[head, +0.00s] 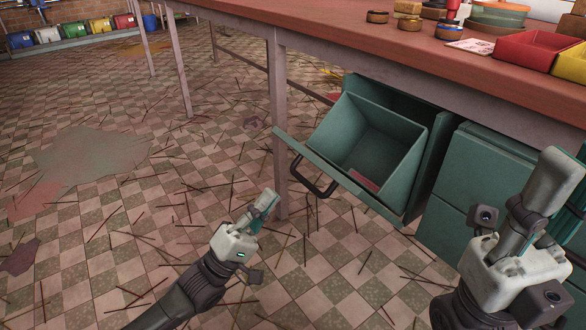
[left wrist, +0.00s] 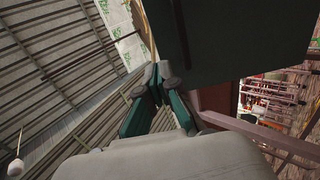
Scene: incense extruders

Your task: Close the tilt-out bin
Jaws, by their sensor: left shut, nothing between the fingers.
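The teal tilt-out bin (head: 378,130) under the table is tilted open, its front leaning out toward the left. A black handle (head: 313,178) is on its front panel. My left gripper (head: 270,198) is shut and empty, left of and below the handle, apart from it. In the left wrist view its fingers (left wrist: 157,78) meet at the tips, close to a dark panel (left wrist: 225,35) that may be the bin front. My right gripper (head: 548,185) is at the right, in front of the closed cabinet; its fingertips are not clear.
The red-brown tabletop (head: 360,45) stands above the bin on grey legs (head: 279,130), one beside the bin front. A pinkish item (head: 362,180) lies inside the bin. Teal drawers (head: 485,165) stand to the right. Thin sticks litter the checkered floor, otherwise open at left.

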